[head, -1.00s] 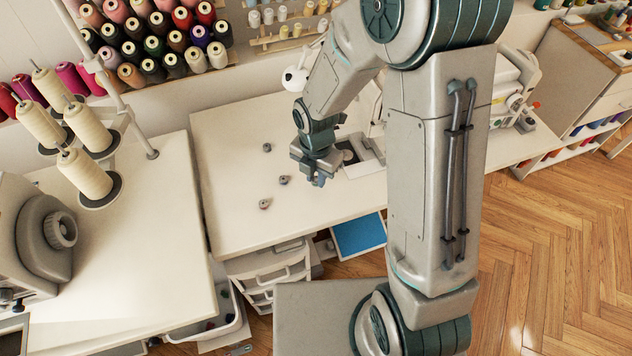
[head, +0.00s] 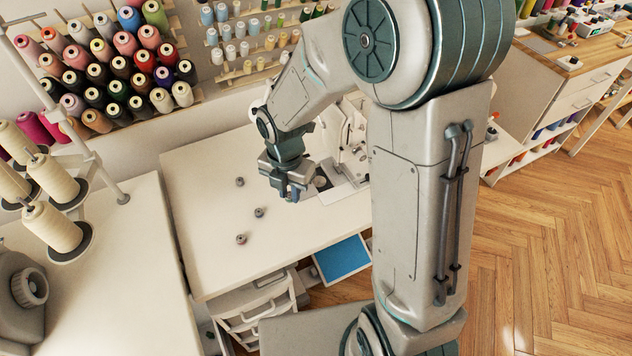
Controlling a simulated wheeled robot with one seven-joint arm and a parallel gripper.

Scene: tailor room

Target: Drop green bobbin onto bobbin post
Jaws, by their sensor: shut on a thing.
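My gripper (head: 291,195) is above the white sewing table (head: 190,180), just left of the recessed opening (head: 328,185) beside the sewing machine. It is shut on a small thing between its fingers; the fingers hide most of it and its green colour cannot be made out. Three small bobbins lie on the table to the left of the gripper: one at the back (head: 240,182), one in the middle (head: 259,212) and one nearer the front edge (head: 241,239). The bobbin post cannot be made out. My arm covers part of the sewing machine (head: 352,140).
A second table (head: 110,270) at left carries a stand with cream thread cones (head: 52,228). A wall rack of coloured spools (head: 125,75) is behind. White drawers (head: 258,312) and a blue panel (head: 343,259) are below the table's front edge. The left tabletop is mostly clear.

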